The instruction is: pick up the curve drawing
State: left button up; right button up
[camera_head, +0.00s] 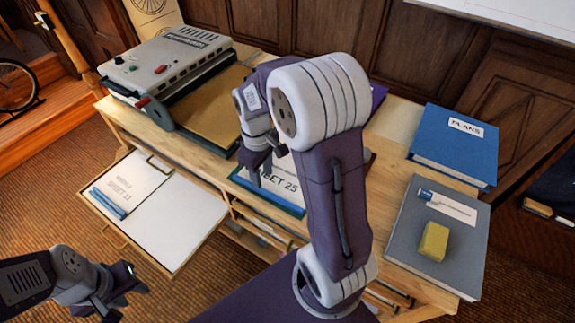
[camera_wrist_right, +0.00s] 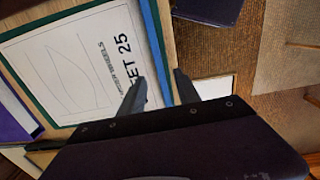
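A white sheet marked SHEET 25 (camera_head: 275,182), with blue and green borders, lies on the wooden bench, partly hidden by my right arm. In the right wrist view this sheet (camera_wrist_right: 75,65) shows thin curved lines; its smaller lettering is hard to read. My right gripper (camera_head: 265,168) is above the sheet. In the right wrist view the gripper (camera_wrist_right: 160,92) has its fingers apart with nothing between them, near the sheet's lettered edge. Another white sheet, SHEET 11 (camera_head: 137,183), lies on the pulled-out tray at left. My left gripper (camera_head: 120,290) is open and empty at lower left.
A grey machine (camera_head: 165,65) stands at the back left of the bench. A blue PLANS binder (camera_head: 455,150) and a grey folder (camera_head: 405,235) with a yellow block (camera_head: 433,241) lie at right. The white tray (camera_head: 180,225) juts out over the carpet.

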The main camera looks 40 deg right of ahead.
aim_at(267, 192)
jog(key=shift+s+d+f, duration=0.1)
jog(key=shift+d+f, duration=0.05)
jog(key=shift+f, duration=0.45)
jog(key=shift+s+d+f, duration=0.1)
jog(key=shift+d+f, duration=0.05)
jog(key=shift+f, duration=0.45)
notch_tip(267, 192, down, 5)
jog(key=shift+f+b, duration=0.15)
jog(key=shift+b, duration=0.9)
jog(key=shift+a, duration=0.1)
grip_shut()
